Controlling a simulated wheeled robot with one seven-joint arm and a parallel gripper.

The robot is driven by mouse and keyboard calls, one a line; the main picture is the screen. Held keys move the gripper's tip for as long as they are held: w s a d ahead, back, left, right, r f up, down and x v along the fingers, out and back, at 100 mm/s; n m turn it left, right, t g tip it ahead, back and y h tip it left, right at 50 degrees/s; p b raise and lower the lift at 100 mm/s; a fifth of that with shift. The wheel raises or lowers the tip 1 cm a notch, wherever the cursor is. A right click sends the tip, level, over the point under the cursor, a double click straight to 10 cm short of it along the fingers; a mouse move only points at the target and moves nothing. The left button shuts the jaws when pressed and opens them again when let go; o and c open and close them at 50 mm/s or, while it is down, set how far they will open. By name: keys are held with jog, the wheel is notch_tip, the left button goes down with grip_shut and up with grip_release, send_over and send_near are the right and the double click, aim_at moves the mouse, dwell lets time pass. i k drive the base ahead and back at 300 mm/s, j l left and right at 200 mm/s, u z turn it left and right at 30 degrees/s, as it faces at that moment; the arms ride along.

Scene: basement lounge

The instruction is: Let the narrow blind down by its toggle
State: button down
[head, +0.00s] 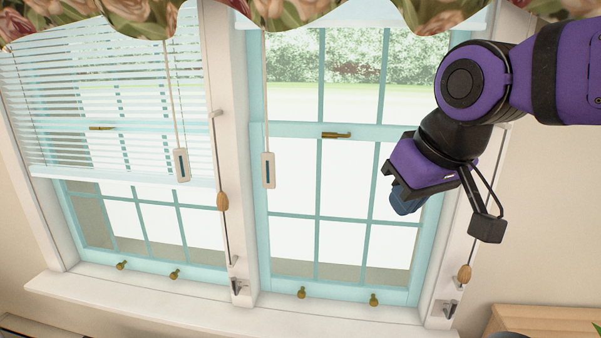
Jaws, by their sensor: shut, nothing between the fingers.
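Two blinds hang side by side. The left blind (95,100) is let down over about the upper half of its window. The right blind (458,18) is drawn up, with only a pale strip showing under the valance. A wooden toggle (222,201) sits on the cord between the windows, and another wooden toggle (464,273) is on the cord right of the right window. I cannot tell for sure which blind is the narrow one. My gripper (403,203) is shut and empty in front of the right window, up and left of the right toggle, apart from it.
White pendants with dark slots (182,165) (268,170) hang on cords before the panes. Cleats (237,287) (450,308) are on the posts. Brass knobs (302,292) line the lower sashes. A sill (130,310) runs below; wooden furniture (540,320) stands lower right.

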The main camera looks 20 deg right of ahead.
aim_at(465, 273)
jog(key=z, duration=1.35)
